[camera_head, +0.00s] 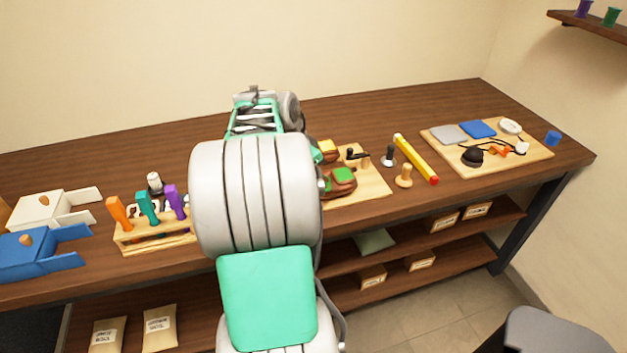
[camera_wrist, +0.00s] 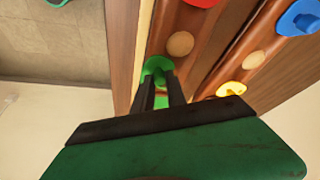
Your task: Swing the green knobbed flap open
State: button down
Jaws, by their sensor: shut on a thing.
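In the wrist view my gripper (camera_wrist: 158,82) is shut on a small green knob (camera_wrist: 157,66), which shows at and between the fingertips. The knob sits at the edge of a brown, leather-like piece (camera_wrist: 165,40). How far its flap is open cannot be told. In the head view a brown saddle-like piece with a green top (camera_head: 343,176) lies on the bench just right of my arm. Another with a yellow top (camera_head: 327,150) lies behind it. My arm hides the gripper and part of these pieces in the head view.
In the wrist view a red part (camera_wrist: 203,3), a blue knob (camera_wrist: 298,18) and a yellow knob (camera_wrist: 230,88) are nearby. On the bench, a tool rack (camera_head: 155,235) stands left and a yellow-red bar (camera_head: 416,158) lies right. Bare wood lies behind.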

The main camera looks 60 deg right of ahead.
jog(key=n+b, duration=0.1)
jog(key=s+a+n+t+b, duration=0.1)
jog(key=n, duration=0.1)
jog(key=shift+f, duration=0.1)
jog(key=shift+s+a+n+t+b, duration=0.15)
jog(key=shift+n+t+b, duration=0.3)
jog(key=shift+n, duration=0.5)
jog(key=shift+s+a+n+t+b, duration=0.1)
jog(key=shift+s+n+t+b, duration=0.25)
jog(key=shift+n, duration=0.6)
jog(key=shift+w, duration=0.1)
jog(key=c, duration=1.4)
grip_release()
jog(key=shift+o, duration=0.2)
jog(key=shift+r, duration=0.2)
jog(key=v, duration=0.7)
jog(key=shift+a+r, duration=0.2)
jog(key=shift+r, duration=0.1)
